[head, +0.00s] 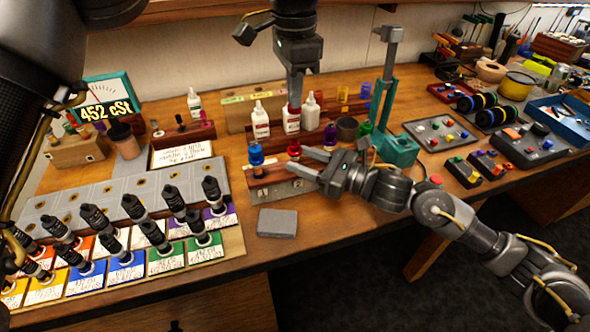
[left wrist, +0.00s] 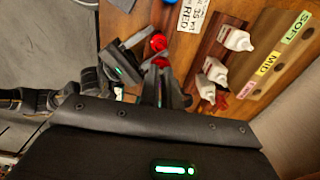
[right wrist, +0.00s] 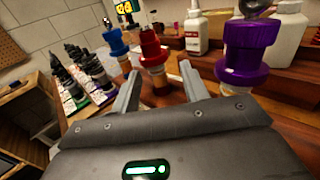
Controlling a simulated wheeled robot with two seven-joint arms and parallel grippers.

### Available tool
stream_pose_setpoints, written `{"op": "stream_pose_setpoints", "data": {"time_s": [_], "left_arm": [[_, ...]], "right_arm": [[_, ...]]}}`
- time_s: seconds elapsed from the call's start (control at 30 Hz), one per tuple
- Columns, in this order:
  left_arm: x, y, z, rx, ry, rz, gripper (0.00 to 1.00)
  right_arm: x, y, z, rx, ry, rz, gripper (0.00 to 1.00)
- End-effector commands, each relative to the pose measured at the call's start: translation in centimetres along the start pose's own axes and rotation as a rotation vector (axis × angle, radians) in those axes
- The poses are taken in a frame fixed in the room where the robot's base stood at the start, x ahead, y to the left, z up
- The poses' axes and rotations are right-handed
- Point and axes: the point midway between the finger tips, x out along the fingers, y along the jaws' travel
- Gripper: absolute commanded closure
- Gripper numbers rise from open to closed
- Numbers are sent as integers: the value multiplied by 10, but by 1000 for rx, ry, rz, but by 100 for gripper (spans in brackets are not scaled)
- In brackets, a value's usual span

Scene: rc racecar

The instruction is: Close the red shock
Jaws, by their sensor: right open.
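The red shock (head: 294,150) stands upright in the wooden rack, between the blue shock (head: 256,155) and the purple one (head: 330,136). My left gripper (head: 292,106) points down above and behind it in the head view. It appears shut on a red cap (left wrist: 160,62), mostly hidden by the fingers. My right gripper (head: 316,163) is open beside the red shock. In the right wrist view, the red shock (right wrist: 153,58) shows between and beyond its two fingertips. I cannot tell whether they touch it.
White bottles (head: 260,122) stand behind the rack. A green shock (head: 365,129) and a teal stand (head: 395,150) are to the right. A grey block (head: 277,222) lies in front. Several dark-capped bottles (head: 212,190) fill the left side.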

Motion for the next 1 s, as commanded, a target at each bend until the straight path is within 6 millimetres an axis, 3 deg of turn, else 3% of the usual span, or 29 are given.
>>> {"op": "stream_pose_setpoints", "data": {"time_s": [0.07,0.4,0.67,1.0], "left_arm": [[-1,0,0,0,0,-1,100],[0,0,0,-1,0,-1,100],[2,0,0,0,0,1,100],[46,0,1,1,6,3,100]], "right_arm": [[0,0,0,0,0,0,57],[0,0,0,0,0,0,100],[0,0,0,0,0,0,100],[0,0,0,0,0,0,100]]}}
